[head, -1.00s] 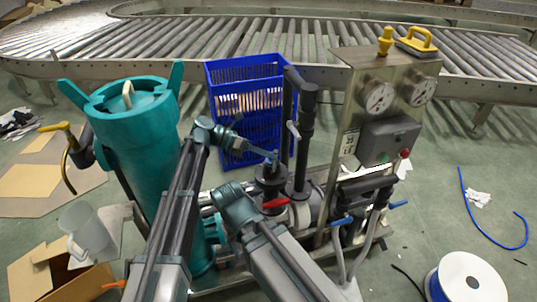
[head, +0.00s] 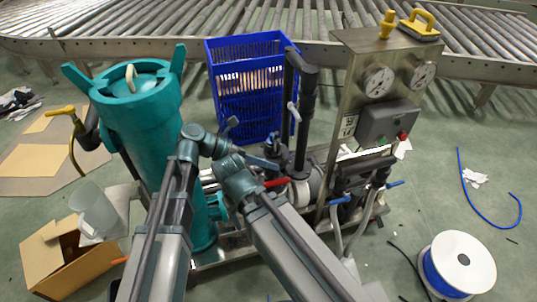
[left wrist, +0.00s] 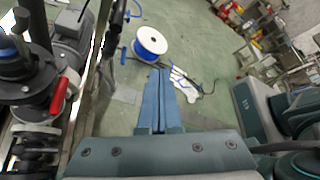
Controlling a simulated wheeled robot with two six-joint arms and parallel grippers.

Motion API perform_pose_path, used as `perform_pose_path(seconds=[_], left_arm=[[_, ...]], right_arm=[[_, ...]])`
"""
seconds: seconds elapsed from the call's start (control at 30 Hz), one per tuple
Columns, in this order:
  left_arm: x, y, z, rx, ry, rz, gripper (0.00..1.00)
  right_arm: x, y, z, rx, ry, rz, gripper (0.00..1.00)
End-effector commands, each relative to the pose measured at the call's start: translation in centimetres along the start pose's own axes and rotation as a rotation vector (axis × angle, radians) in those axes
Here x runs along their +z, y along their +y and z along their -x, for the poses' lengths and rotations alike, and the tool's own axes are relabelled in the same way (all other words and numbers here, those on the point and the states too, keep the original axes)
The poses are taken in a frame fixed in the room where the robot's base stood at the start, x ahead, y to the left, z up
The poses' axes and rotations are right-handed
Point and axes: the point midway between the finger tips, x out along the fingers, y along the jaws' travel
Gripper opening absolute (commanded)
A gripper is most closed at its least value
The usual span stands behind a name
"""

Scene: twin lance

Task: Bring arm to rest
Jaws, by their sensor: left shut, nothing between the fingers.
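My left arm rises from the lower left in the head view. Its gripper (head: 264,162) points right in front of the pump skid, near the red valve handle (head: 276,183). In the left wrist view the left gripper's two blue fingers (left wrist: 158,100) lie together with nothing between them. The red handle also shows there at the left (left wrist: 59,94). My right arm comes in from the lower right in the head view, its upper joint close to the left gripper. The right gripper does not show.
A teal vessel (head: 150,125) stands at the left, and a blue crate (head: 247,95) is behind the skid. A steel gauge panel (head: 350,90) rises at the right. A cable spool (head: 460,262) is on the floor, and a cardboard box (head: 65,258) is lower left. A roller conveyor (head: 230,22) crosses the back.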

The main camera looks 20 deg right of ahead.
Motion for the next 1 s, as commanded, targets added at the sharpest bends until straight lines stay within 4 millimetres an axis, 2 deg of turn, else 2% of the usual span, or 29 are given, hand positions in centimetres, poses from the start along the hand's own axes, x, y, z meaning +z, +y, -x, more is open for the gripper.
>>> perform_pose_path(seconds=[0.23, 0.37, 0.57, 0.7, 0.83, 1.0], left_arm=[[-0.1, 0.1, 0.0, 0.003, 0.002, -0.005, 0.0], [-1.4, 0.7, 0.6, 0.047, 0.036, -0.101, 0.0], [-6.9, 3.5, 3.7, 0.189, 0.233, -0.501, 0.0], [-11.1, 5.3, 6.8, 0.235, 0.441, -0.814, 0.0], [-15.0, 6.6, 10.1, 0.213, 0.66, -1.087, 0.0], [-19.3, 7.4, 14.4, 0.094, 0.93, -1.374, 0.0]], right_arm=[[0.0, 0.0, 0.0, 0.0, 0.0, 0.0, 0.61], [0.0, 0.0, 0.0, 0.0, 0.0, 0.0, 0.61], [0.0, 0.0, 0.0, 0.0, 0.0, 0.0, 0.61], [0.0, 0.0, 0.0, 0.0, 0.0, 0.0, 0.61], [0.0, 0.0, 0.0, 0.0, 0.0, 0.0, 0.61], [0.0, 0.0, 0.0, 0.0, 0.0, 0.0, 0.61]])
